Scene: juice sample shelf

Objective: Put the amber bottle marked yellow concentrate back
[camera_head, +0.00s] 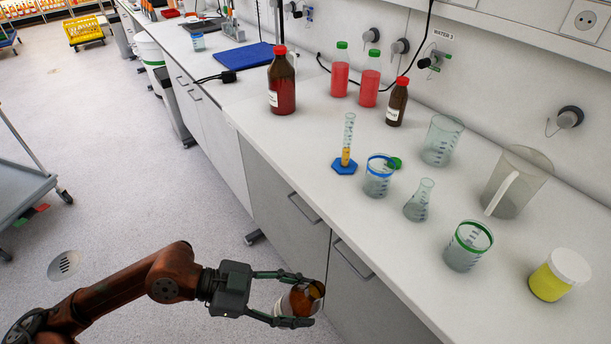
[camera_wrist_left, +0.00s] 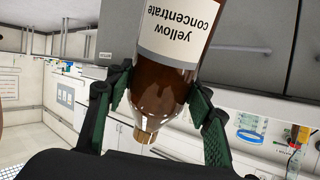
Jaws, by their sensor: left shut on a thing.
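An amber bottle (camera_head: 303,299) with a white label is held in my left gripper (camera_head: 296,298), in front of the cabinet doors and below the counter top. In the left wrist view the label on the bottle (camera_wrist_left: 170,60) reads "yellow concentrate" upside down. The green finger pads of the left gripper (camera_wrist_left: 160,105) close on both sides of the bottle. The bottle's narrow end points towards the bottom of that view and shows no coloured cap. My right gripper does not show in either view.
The white counter (camera_head: 300,150) holds a large amber bottle (camera_head: 282,85), a smaller amber bottle (camera_head: 397,104), two red-filled bottles, a graduated cylinder (camera_head: 347,145), several beakers, a pitcher (camera_head: 517,182) and a yellow jar (camera_head: 559,275). A grey cart (camera_head: 22,190) stands left. The floor between is clear.

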